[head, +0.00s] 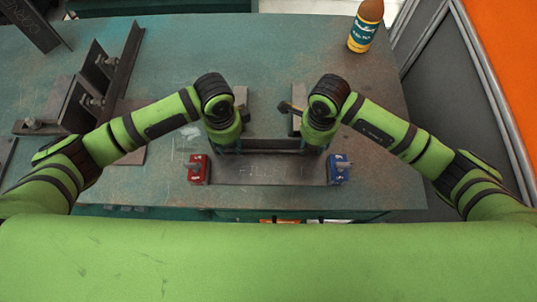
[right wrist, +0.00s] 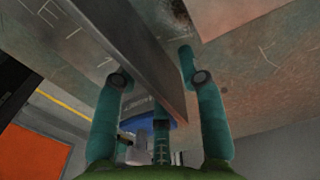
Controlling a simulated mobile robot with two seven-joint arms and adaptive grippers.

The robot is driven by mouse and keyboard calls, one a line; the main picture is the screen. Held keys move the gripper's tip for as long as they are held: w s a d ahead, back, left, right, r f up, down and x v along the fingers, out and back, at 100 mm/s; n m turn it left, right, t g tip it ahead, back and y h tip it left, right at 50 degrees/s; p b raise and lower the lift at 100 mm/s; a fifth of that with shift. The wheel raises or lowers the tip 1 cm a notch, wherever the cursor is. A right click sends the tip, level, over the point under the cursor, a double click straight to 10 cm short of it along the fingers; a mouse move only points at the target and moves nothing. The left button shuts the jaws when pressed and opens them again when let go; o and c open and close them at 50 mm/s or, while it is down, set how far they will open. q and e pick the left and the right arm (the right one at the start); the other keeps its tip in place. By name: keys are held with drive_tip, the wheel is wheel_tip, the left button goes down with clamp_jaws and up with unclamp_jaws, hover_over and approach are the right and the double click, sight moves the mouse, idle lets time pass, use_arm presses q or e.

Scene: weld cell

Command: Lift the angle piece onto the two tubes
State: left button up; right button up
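The angle piece (head: 270,144) lies across the front of the bench, its dark upright leg running from one gripper to the other. In the right wrist view a long grey steel leg (right wrist: 147,60) passes between the teal fingers of my right gripper (right wrist: 158,78). Those fingers stand wide apart, with room beside the steel. In the head view my right gripper (head: 314,148) is at the piece's right end. My left gripper (head: 227,146) is at its left end, its fingers mostly hidden by the wrist. Two pieces that look like the tubes (head: 242,98) (head: 296,122) show partly behind the wrists.
A steel fixture (head: 92,88) stands at left. A yellow bottle (head: 364,27) stands at back right. The bench's back middle is clear.

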use_arm(q)
drive_tip(key=shift+s+f, duration=0.1)
drive_tip(key=shift+f, duration=0.4)
use_arm(e)
drive_tip(key=shift+f, duration=0.5)
use_arm(q)
clamp_jaws()
use_arm(e)
clamp_jaws()
